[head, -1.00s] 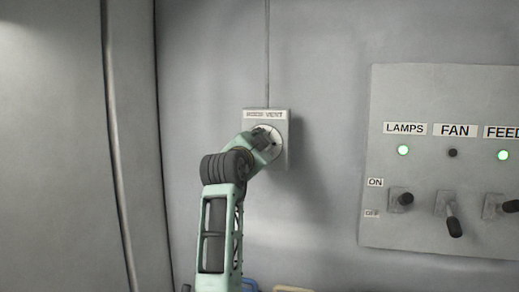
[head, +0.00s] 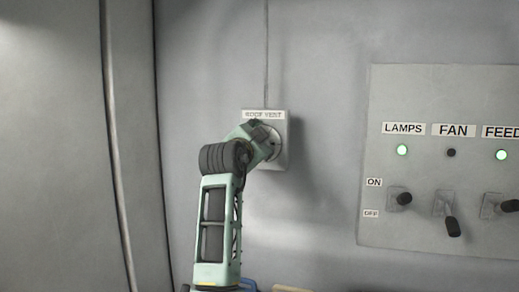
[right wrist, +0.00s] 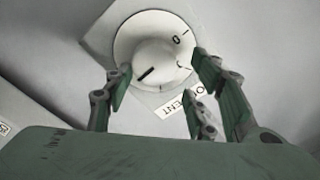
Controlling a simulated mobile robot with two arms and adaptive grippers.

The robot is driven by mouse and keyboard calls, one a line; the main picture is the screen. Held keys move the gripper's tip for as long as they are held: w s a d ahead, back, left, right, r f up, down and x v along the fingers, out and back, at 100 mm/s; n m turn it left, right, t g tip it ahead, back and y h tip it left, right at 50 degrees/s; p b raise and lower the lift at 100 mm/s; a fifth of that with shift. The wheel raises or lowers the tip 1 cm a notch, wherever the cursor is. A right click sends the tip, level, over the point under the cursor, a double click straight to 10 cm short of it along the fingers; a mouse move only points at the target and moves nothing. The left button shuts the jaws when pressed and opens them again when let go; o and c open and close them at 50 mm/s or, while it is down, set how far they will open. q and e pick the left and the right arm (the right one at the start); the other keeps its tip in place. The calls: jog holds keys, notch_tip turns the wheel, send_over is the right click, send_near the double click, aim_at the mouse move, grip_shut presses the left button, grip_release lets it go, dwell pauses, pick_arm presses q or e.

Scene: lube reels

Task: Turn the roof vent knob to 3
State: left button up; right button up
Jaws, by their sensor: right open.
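The roof vent plate (head: 281,160) is on the grey wall, under a label reading ROOF VENT (head: 263,115). Its round white dial (right wrist: 125,45) shows in the right wrist view with a pale knob (right wrist: 152,57) at its middle. A 0 and some tick marks are seen on the dial; a thick dark mark lies at its lower left. Other numbers cannot be read. In the head view my right arm covers much of the dial. My left gripper is not in view.
A switch panel (head: 420,100) stands to the right with LAMPS, FAN and FEED labels and levers (head: 452,226). The lamps and feed lights are green; the fan light is dark. A vertical conduit (head: 266,60) runs above the plate. The wall between plate and panel is clear.

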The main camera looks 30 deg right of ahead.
notch_tip(320, 180, up, 8)
jog(key=shift+f, duration=0.25)
jog(key=shift+r, duration=0.25)
jog(key=s+a+f+n+p, duration=0.2)
jog(key=f+n+p, duration=0.3)
jog(key=n+p, duration=0.4)
jog(key=s+a+f+n+p, duration=0.2)
jog(key=a+f+n+p, duration=0.15)
jog(key=n+p, duration=0.55)
jog(key=w+d+m+p, duration=0.1)
jog(key=w+d+p, duration=0.3)
jog(key=d, duration=0.2)
jog(key=shift+w+f+p, duration=0.3)
